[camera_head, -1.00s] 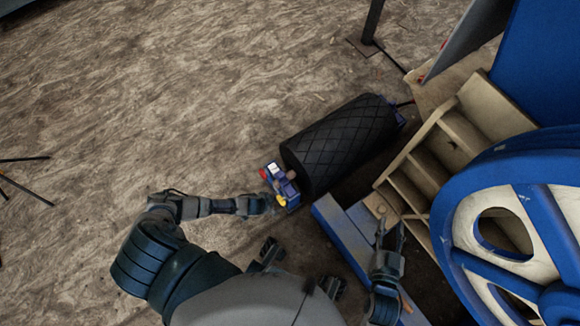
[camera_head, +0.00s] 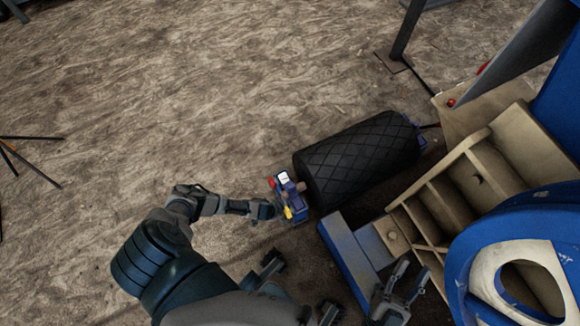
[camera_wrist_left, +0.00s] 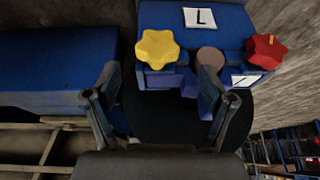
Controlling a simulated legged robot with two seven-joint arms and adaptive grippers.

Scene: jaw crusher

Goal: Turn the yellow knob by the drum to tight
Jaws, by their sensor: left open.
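The yellow knob (camera_head: 288,213) is on a small blue block (camera_head: 286,191) at the near end of the black drum (camera_head: 360,160). In the left wrist view the yellow knob (camera_wrist_left: 157,48) is star-shaped, on the blue block's face beside a white "L" label. My left gripper (camera_head: 268,209) is just left of the knob. In its wrist view the open fingers (camera_wrist_left: 158,76) sit to either side below the knob, with no visible contact. My right gripper (camera_head: 410,280) is open and empty at the lower right, by the machine frame.
A red knob (camera_wrist_left: 265,52) is on the same block, right of the yellow one. A blue beam (camera_head: 348,262), a beige ribbed frame (camera_head: 462,190) and a large blue wheel (camera_head: 500,250) crowd the right.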

